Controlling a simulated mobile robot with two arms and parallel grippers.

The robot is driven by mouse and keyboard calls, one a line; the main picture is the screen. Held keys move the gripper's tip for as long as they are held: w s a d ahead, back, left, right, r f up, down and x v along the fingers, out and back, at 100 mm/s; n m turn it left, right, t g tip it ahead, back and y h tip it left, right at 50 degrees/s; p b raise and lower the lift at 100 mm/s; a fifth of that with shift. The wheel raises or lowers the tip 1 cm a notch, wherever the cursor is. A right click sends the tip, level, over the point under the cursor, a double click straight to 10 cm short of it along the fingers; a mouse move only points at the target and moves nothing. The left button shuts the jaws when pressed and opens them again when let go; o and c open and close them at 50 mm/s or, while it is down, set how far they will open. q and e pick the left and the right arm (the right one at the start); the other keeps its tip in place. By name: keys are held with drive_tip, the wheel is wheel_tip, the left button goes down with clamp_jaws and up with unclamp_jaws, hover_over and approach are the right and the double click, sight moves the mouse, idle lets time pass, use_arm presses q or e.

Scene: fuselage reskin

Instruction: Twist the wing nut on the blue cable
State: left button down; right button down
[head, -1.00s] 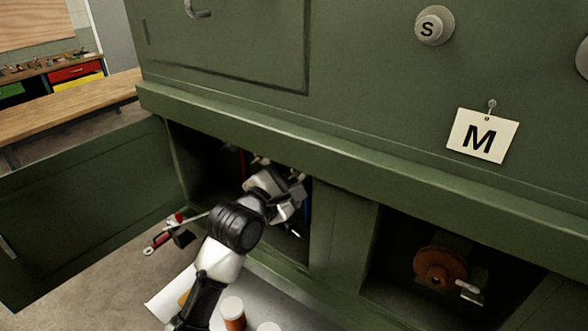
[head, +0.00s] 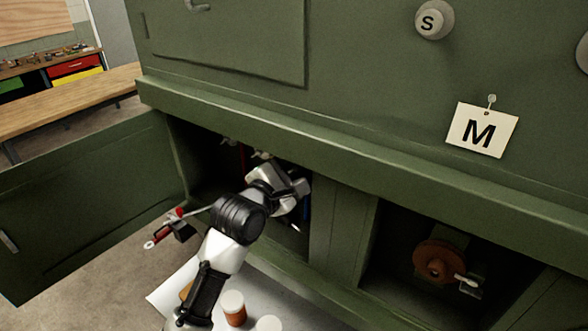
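One of my arms (head: 240,220) rises from the bottom of the head view and reaches into the open left compartment. Its gripper (head: 298,196) is at the right side of that compartment, and its fingers are too dark and small to tell whether they are open or shut. A short blue strip, likely the blue cable (head: 305,214), shows just right of the gripper, mostly hidden. Small pale fittings (head: 262,155) show under the compartment's top edge; I cannot tell whether one is the wing nut. A red cable (head: 241,158) hangs left of the gripper. My other gripper is not in view.
An open green door (head: 85,200) stands left of the compartment. A red-handled tool (head: 165,230) juts out by its lower edge. The right compartment holds a brown wheel (head: 438,262). An orange, white-capped bottle (head: 233,308) stands on a pale surface below.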

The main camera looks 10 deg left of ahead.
use_arm(q)
drive_tip(key=m, duration=0.3)
drive_tip(key=shift+f+m, duration=0.15)
drive_tip(key=shift+m, duration=0.15)
drive_tip(key=m, duration=0.3)
drive_tip(key=shift+d+f+m, duration=0.1)
drive_tip(key=shift+f+m, duration=0.05)
drive_tip(key=shift+m, duration=0.25)
drive_tip(key=m, duration=1.2)
drive_tip(key=f+m, duration=0.1)
drive_tip(key=m, duration=0.6)
drive_tip(key=shift+a, duration=0.25)
drive_tip(key=c, duration=1.3)
unclamp_jaws()
drive_tip(key=shift+r, duration=0.1)
drive_tip(key=shift+o, duration=0.4)
drive_tip(key=shift+r, duration=0.1)
